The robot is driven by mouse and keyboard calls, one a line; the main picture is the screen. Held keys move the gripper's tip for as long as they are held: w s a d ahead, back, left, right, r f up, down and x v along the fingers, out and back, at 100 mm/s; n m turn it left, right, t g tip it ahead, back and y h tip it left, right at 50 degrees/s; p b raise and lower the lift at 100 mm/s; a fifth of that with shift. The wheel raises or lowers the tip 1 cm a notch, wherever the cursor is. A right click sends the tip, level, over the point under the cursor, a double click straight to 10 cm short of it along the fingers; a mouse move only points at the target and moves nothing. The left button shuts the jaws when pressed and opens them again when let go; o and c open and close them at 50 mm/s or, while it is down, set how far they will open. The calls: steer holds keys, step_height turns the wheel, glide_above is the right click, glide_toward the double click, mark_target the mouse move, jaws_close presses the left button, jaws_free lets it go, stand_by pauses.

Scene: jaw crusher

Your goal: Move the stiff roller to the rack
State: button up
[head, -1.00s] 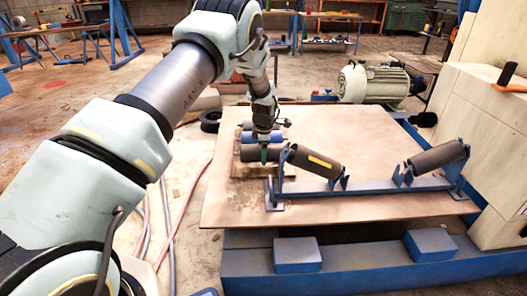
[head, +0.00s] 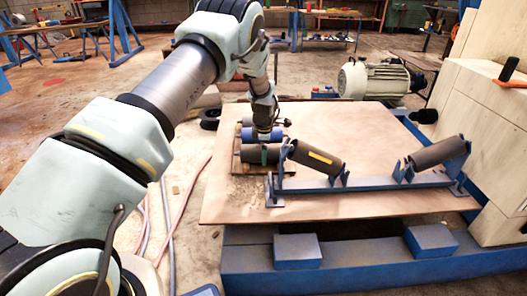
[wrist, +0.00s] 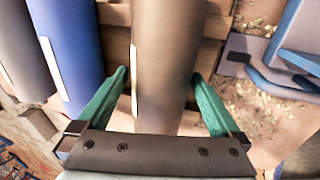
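A dark grey roller (head: 251,154) lies on a small wooden pallet, nearest of the rollers there; it fills the middle of the wrist view (wrist: 170,60), with a pale label strip on its left side. My gripper (head: 264,152) is over it. In the wrist view my gripper's green fingers (wrist: 162,100) stand apart, one on each side of this roller; firm contact is not visible. A blue roller (wrist: 68,45) and a grey roller (wrist: 22,45) lie to its left. The blue rack (head: 375,185) holds two tilted rollers, left (head: 318,158) and right (head: 440,153), with an empty gap between.
The pallet (wrist: 116,15) sits on a wide brown board (head: 350,120). The rack's left end is close to the grey roller's right end. A motor (head: 372,80) stands behind the board, and pale wooden blocks (head: 480,110) rise at the right. The back of the board is clear.

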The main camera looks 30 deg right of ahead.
steer(key=shift+a, duration=0.1)
steer(key=p+v, duration=0.2)
steer(key=v, duration=0.8)
steer(key=shift+r, duration=0.4)
steer(key=shift+a, duration=0.1)
steer(key=a+r+m, duration=0.3)
steer(key=a+r, duration=0.2)
steer(key=a, duration=0.7)
steer(key=a+r+m, duration=0.3)
steer(key=a+r, duration=0.2)
steer(key=a, duration=0.7)
steer(key=s+a+r+m+g+y, duration=0.1)
steer(key=s+a+r+m, duration=0.25)
steer(key=s+a, duration=0.55)
steer(key=s+a+r+m, duration=0.2)
steer(key=s+a+m, duration=0.3)
steer(key=s+a, duration=0.45)
step_height(320, 180, up, 28)
steer(key=w+p, duration=0.1)
steer(key=p, duration=2.8)
steer(key=shift+w+a+r, duration=0.25)
steer(key=shift+a, duration=0.15)
